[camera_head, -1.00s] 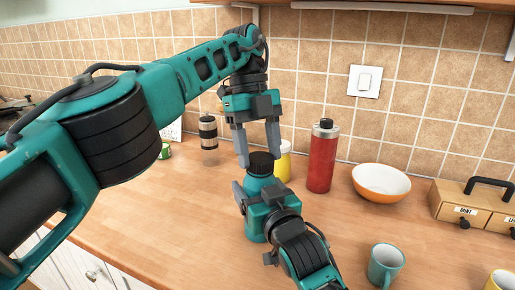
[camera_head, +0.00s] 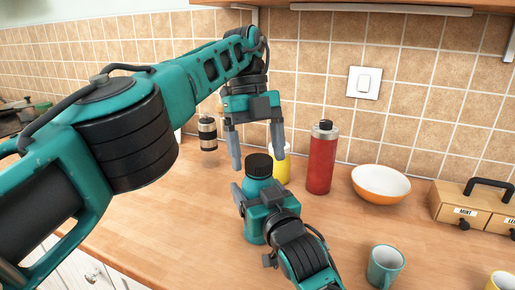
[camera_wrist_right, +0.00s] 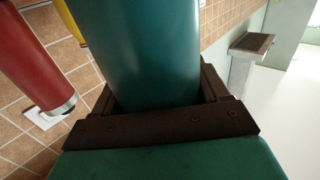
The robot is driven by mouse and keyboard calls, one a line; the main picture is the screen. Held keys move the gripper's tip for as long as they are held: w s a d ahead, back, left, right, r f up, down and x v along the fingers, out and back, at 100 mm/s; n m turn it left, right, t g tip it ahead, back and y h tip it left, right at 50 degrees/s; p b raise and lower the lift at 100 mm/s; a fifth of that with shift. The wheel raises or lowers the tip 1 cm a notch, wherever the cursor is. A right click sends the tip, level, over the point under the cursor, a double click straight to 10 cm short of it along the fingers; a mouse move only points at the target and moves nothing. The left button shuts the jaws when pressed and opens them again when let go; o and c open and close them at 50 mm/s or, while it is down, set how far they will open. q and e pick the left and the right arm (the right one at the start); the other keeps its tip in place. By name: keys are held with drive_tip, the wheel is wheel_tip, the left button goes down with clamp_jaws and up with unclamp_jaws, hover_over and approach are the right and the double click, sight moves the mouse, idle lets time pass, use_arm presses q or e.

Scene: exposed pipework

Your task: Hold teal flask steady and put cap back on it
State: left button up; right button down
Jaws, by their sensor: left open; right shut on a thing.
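The teal flask (camera_head: 257,187) stands upright on the wooden counter. The black cap (camera_head: 259,164) sits on its mouth; I cannot tell how tightly. My right gripper (camera_head: 243,196) is shut around the flask's body, and the flask (camera_wrist_right: 147,50) fills the middle of the right wrist view. My left gripper (camera_head: 257,163) points down above and just behind the cap. Its fingers are spread to either side, apart from the cap, with nothing between them. The lower part of the flask is partly hidden by my right gripper and wrist.
A yellow container (camera_head: 284,168) stands close behind the flask. A red bottle (camera_head: 321,160) and an orange-and-white bowl (camera_head: 381,183) are to the right. A teal mug (camera_head: 385,264) is at the front right, and a labelled drawer box (camera_head: 470,207) at the far right.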

use_arm(q)
wheel_tip(320, 180, up, 6)
drive_tip(key=n, duration=0.2)
drive_tip(key=n+t, duration=0.1)
drive_tip(key=n, duration=0.1)
drive_tip(key=n+t+y, duration=0.1)
drive_tip(key=n, duration=0.1)
drive_tip(key=shift+d+f, duration=0.15)
drive_tip(key=shift+f, duration=0.1)
drive_tip(key=shift+s+r+n+t, duration=0.15)
drive_tip(key=shift+r+n+t, duration=0.1)
drive_tip(key=shift+r+n, duration=0.3)
drive_tip(key=shift+s+r+n+t, duration=0.15)
drive_tip(key=shift+r+n+t, duration=0.15)
drive_tip(key=shift+n, duration=0.45)
wheel_tip(320, 180, down, 8)
drive_tip(key=shift+f, duration=0.1)
drive_tip(key=shift+c, duration=0.5)
